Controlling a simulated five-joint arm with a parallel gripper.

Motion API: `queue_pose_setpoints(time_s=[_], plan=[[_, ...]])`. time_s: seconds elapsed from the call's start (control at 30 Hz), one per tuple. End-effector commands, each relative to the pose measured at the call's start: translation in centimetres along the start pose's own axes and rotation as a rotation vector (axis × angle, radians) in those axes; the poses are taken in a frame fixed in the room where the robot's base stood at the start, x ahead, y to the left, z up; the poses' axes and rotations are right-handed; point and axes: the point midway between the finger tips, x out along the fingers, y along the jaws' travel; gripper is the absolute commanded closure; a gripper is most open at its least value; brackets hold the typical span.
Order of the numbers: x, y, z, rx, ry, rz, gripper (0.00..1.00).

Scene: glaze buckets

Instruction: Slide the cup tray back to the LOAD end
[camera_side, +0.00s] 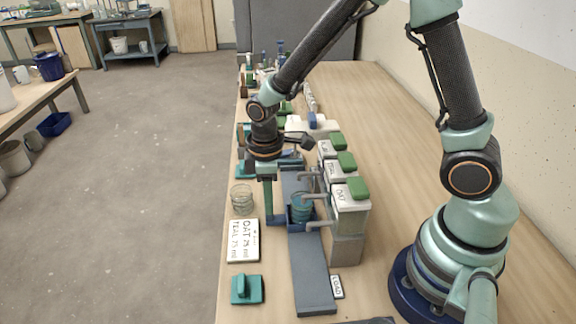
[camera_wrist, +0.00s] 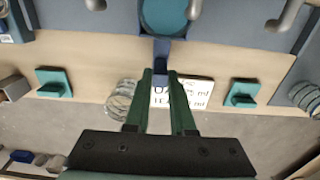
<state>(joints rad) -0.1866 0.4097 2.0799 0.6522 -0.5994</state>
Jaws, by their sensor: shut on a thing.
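The cup tray is a small dark blue carriage (camera_side: 292,222) on a long grey track (camera_side: 312,275). A teal cup (camera_side: 301,207) stands in it, below or beside a grey spout of the box marked OAT. My gripper (camera_side: 269,222) points down at the tray's left side, shut on the tray's blue handle. In the wrist view the blue handle (camera_wrist: 162,50) lies between my green fingertips (camera_wrist: 161,72), with the teal cup (camera_wrist: 165,14) beyond it. The LOAD label (camera_side: 337,287) lies beside the near end of the track.
Boxes with green lids (camera_side: 351,192) line the track's right side, their grey spouts reaching over it. On the left lie clear stacked cups (camera_side: 241,199), a white card (camera_side: 243,240) and a teal block (camera_side: 247,289). The near track is clear.

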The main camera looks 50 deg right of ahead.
Motion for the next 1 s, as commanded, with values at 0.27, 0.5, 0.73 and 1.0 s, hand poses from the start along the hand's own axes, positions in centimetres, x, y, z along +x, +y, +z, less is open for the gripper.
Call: queue_pose_setpoints(time_s=[0.27, 0.5, 0.73, 1.0], plan=[[-0.1, -1.8, -0.2, -0.002, 0.003, 0.002, 1.00], [-0.1, -3.3, -0.2, -0.002, 0.005, 0.003, 1.00], [-0.1, -4.8, -0.2, -0.003, 0.004, 0.002, 1.00], [-0.1, -6.4, -0.2, -0.002, 0.004, 0.002, 1.00]])
